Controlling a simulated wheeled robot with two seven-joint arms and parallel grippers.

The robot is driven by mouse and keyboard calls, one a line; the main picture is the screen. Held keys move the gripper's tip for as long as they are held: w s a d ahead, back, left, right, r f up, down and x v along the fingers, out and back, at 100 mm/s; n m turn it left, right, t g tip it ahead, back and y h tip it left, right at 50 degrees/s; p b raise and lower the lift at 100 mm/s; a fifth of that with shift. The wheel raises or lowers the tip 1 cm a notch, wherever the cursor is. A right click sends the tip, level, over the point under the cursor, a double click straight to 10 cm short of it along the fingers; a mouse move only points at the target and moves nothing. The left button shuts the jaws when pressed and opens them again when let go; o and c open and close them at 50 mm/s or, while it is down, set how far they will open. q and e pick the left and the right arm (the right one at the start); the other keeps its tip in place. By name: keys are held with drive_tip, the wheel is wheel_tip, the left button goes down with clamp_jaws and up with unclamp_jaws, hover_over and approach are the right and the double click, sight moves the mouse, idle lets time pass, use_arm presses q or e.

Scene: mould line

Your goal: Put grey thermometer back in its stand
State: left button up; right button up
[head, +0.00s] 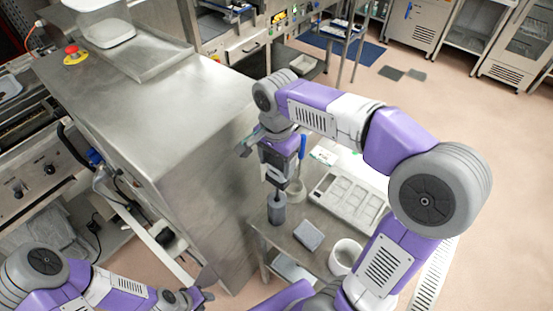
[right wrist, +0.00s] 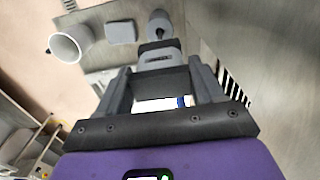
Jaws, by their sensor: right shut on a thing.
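My right gripper (head: 278,180) is above the near left part of the small table and shut on the grey thermometer, its grey body (right wrist: 158,57) between the fingertips in the right wrist view. A thin dark stem runs from it towards a grey cylindrical stand (head: 277,211). The stand also shows just beyond the thermometer in the right wrist view (right wrist: 159,22). The stem's tip appears at the stand's top; I cannot tell whether it is inside. My left gripper (head: 198,297) is low at the bottom of the head view, away from the table; its jaws are unclear.
On the small table are a grey block (head: 308,234), a white cup (head: 345,256) and a compartmented white tray (head: 317,196). Another pale round container (head: 297,191) is beside my right gripper. A large steel cabinet (head: 165,105) stands close on the left.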

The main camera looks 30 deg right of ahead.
sight(277, 180)
drive_tip(key=shift+f+b, duration=2.7)
drive_tip(key=shift+f, duration=1.1)
drive_tip(key=o, duration=1.1)
drive_tip(key=shift+o, duration=0.2)
drive_tip(key=shift+r+p, duration=0.8)
drive_tip(key=shift+r, duration=2.95)
